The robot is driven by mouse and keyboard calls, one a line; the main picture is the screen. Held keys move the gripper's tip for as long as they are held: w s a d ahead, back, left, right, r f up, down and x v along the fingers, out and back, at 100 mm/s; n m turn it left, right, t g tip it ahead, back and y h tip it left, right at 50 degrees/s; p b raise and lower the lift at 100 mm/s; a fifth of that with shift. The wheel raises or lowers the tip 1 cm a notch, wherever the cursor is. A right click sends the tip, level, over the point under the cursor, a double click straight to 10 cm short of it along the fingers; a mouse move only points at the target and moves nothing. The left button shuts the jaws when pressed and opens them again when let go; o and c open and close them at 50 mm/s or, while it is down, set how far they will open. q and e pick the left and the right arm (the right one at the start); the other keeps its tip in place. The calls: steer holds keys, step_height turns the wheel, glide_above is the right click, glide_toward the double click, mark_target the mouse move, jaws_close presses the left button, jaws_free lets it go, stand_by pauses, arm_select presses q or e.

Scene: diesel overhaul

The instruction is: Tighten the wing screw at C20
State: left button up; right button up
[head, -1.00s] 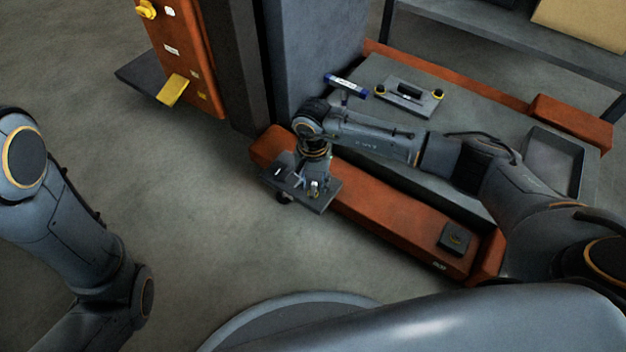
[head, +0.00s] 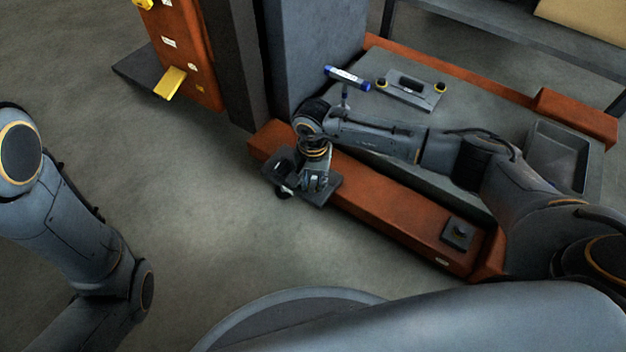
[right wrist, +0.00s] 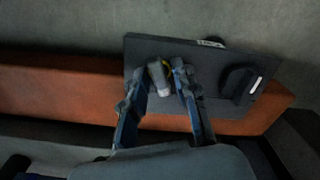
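A dark plate (head: 328,196) sits at the left end of the orange beam. It also shows in the right wrist view (right wrist: 137,47), with a small white label (right wrist: 211,43) at its edge, too small to read. A short pale grey piece with a yellow edge (right wrist: 158,78), seemingly the wing screw, stands on the plate. My right gripper (head: 316,183) points down over the plate. In the right wrist view its two fingers (right wrist: 160,88) flank the pale piece closely; whether they press on it cannot be told. My left arm shows at the left, its gripper outside the view.
A black raised part (right wrist: 238,82) with a white stripe is on the plate beside the fingers. The orange beam (head: 400,215) carries a small dark block (head: 458,233). A blue-and-white cylinder (head: 347,78), a handled plate (head: 412,95) and a grey tray (head: 538,128) lie behind.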

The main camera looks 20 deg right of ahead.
jaws_close()
steer(key=m+p, duration=0.1)
steer(key=m, duration=0.1)
steer(key=shift+r+m, duration=0.2)
steer(key=shift+m, duration=0.2)
steer(key=shift+f+m+p, duration=0.15)
steer(key=shift+m+p, duration=0.4)
steer(key=shift+m, duration=0.35)
